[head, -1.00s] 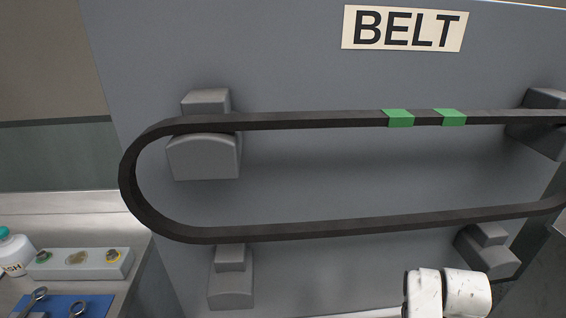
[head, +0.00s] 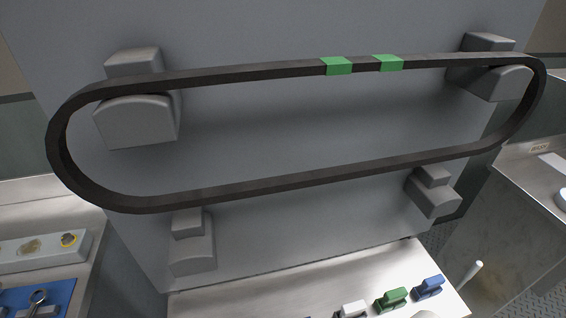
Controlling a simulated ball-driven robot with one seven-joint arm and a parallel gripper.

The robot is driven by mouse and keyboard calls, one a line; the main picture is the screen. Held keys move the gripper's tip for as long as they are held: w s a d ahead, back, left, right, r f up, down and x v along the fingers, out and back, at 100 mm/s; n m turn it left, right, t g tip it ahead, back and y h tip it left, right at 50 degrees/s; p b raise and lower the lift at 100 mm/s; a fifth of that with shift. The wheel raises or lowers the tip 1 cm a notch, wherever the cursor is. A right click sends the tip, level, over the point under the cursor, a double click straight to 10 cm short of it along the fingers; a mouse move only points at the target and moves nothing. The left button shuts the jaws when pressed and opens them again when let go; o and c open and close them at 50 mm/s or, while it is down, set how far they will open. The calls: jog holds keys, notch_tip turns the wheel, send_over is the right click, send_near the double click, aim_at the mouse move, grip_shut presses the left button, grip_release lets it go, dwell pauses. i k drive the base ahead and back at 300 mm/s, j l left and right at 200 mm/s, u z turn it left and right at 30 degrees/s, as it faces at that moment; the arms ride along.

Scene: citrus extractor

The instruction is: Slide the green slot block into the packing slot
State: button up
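A green block (head: 391,299) with a raised top stands on the pale metal shelf (head: 265,293) at the bottom of the head view. It sits between a white block (head: 352,309), cut by the lower edge, and a blue block (head: 428,287). I cannot make out a packing slot in this view. My gripper is not in view.
A black belt loop (head: 290,184) with two green pieces (head: 336,66) on its upper run spans the grey panel (head: 290,125). Grey brackets (head: 137,119) stick out around it. A metal counter (head: 520,240) is at right.

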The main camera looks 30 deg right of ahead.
aim_at(391, 298)
jog(key=k+l+z, duration=0.5)
jog(key=i+l+u, duration=0.1)
jog(key=u, duration=3.65)
jog(key=z, duration=3.2)
